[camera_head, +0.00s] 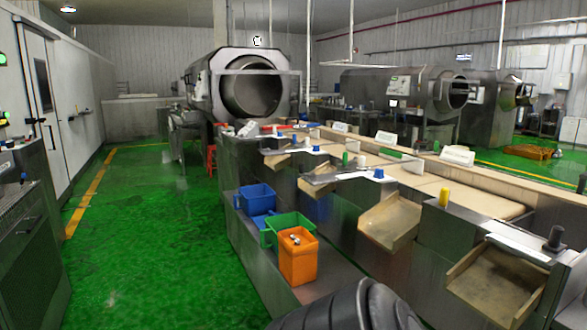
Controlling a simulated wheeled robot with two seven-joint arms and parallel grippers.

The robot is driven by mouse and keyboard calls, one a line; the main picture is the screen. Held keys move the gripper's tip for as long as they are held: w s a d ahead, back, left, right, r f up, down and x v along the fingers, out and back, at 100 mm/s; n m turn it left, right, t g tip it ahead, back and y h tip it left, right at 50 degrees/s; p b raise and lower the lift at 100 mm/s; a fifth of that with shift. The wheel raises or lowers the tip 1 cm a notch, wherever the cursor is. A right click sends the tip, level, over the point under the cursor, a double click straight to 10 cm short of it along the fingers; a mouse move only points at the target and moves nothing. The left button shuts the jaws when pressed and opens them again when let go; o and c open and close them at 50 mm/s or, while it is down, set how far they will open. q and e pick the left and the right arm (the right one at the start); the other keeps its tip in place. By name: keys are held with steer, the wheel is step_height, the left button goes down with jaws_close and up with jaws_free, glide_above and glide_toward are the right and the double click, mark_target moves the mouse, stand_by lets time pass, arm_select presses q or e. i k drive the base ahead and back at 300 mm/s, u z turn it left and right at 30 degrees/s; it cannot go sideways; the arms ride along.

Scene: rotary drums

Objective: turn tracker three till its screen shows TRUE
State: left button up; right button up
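I cannot make out a thing marked as tracker three, and no screen reading TRUE can be read. A large steel rotary drum (252,93) with a round open mouth stands at the back centre. A second drum machine (452,95) stands at the back right, with a small pale panel (399,85) on its side whose text is too small to read. Neither of my grippers shows in the view.
A long sorting bench (240,190) runs along the right, with chutes (392,220), a yellow cylinder (444,197) and small signs. Blue (257,198), green (289,228) and orange (298,259) bins stand on its ledge. The green floor (140,225) at left is clear.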

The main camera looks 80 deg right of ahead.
mark_target(379, 172)
steer(key=z, duration=1.65)
steer(key=i, duration=2.9)
steer(key=z, duration=1.1)
